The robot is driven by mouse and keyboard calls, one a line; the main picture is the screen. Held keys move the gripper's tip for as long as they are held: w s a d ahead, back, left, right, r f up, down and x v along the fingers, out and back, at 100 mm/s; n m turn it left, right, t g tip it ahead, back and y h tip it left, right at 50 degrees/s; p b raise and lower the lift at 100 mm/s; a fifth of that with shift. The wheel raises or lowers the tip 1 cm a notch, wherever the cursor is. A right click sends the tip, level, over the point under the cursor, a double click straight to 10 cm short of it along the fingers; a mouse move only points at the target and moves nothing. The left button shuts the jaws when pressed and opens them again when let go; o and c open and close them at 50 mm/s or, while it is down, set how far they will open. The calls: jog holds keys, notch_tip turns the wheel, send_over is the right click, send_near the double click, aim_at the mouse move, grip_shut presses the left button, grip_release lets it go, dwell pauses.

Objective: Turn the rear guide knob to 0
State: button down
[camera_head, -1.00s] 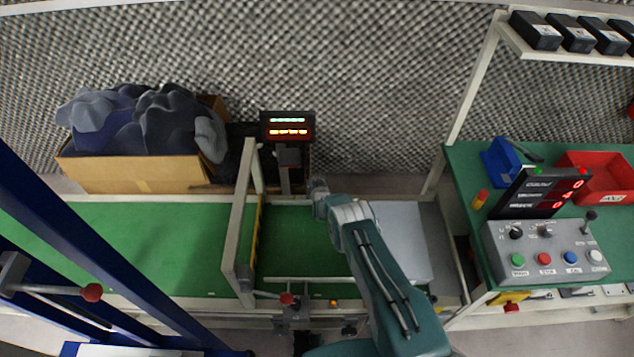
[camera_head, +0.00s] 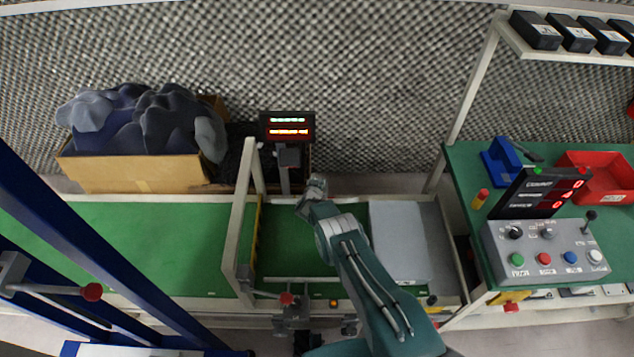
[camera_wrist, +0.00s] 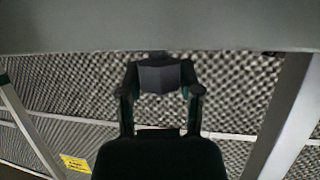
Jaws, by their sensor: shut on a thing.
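My gripper (camera_head: 313,187) reaches over the green conveyor to its rear edge, right of the small display post. In the wrist view my gripper (camera_wrist: 160,78) has its two fingers on either side of a dark grey faceted block (camera_wrist: 160,75) and is shut on it. This block looks like the rear guide knob; its markings cannot be made out. In the head view the knob is hidden by my gripper and wrist.
A white frame (camera_head: 242,225) crosses the green belt (camera_head: 120,245) left of my arm. A grey plate (camera_head: 400,240) lies right of it. A control box (camera_head: 545,250) stands on the right bench; a box of cloth (camera_head: 130,172) stands behind left.

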jog(key=shift+a+r+m+h, duration=0.1)
jog(key=shift+m+h, duration=0.4)
jog(key=shift+h, duration=0.1)
jog(key=shift+c, duration=1.3)
grip_release()
jog(key=shift+s, duration=0.1)
jog(key=v, duration=1.1)
jog(key=shift+s+a+r, duration=0.15)
jog(key=shift+s+r, duration=0.05)
jog(key=shift+s, duration=0.05)
